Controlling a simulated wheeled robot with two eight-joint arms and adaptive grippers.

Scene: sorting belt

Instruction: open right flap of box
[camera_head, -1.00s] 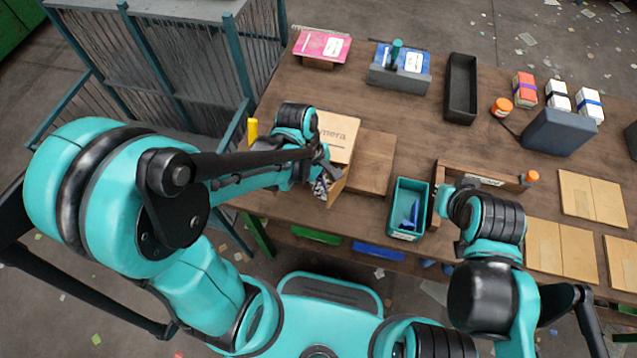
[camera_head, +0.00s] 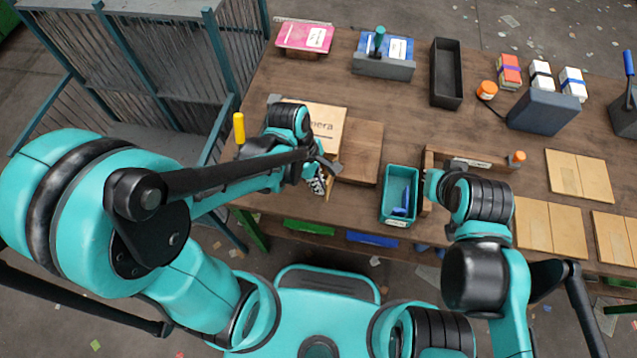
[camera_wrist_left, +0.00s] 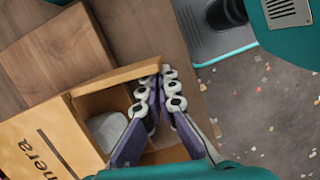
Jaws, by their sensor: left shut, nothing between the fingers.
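The cardboard box (camera_head: 328,127), with dark lettering on its top, stands at the bench's near left edge, partly hidden behind my left arm. In the left wrist view its lettered top panel (camera_wrist_left: 48,143) lies at lower left. Beside it is an opening with a pale item (camera_wrist_left: 108,128) inside. A cardboard flap (camera_wrist_left: 110,79) stands raised along one side of the opening. My left gripper (camera_head: 319,184) is shut and empty at the box's near side. In the wrist view its fingertips (camera_wrist_left: 166,78) are at the end of that flap; contact is unclear.
A flat brown panel (camera_head: 362,152) lies right of the box. A teal bin (camera_head: 387,211) with blue items and a wooden frame (camera_head: 427,158) stand farther right, near my right arm. A yellow post (camera_head: 239,130) stands left of the box.

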